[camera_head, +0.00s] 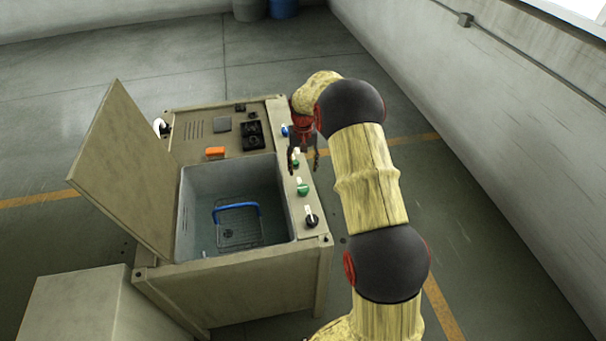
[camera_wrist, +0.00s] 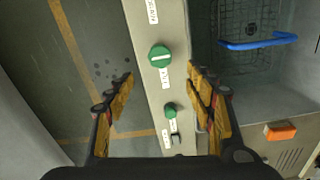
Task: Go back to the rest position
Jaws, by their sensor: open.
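My gripper (camera_head: 303,156) hangs over the right-hand panel strip (camera_head: 312,226) of the machine, with its fingers pointing down. In the wrist view my gripper (camera_wrist: 162,118) is open, with nothing between the fingers. A green knob (camera_wrist: 160,57) and a smaller green knob (camera_wrist: 170,111) lie on the strip below, between the two fingers in that view.
The machine's lid (camera_head: 125,165) stands open at the left. Its tank (camera_head: 190,215) holds a wire basket (camera_head: 239,227) with a blue handle (camera_head: 236,205). An orange block (camera_head: 215,152) lies on the top. A wall (camera_head: 490,120) runs along the right, with floor between.

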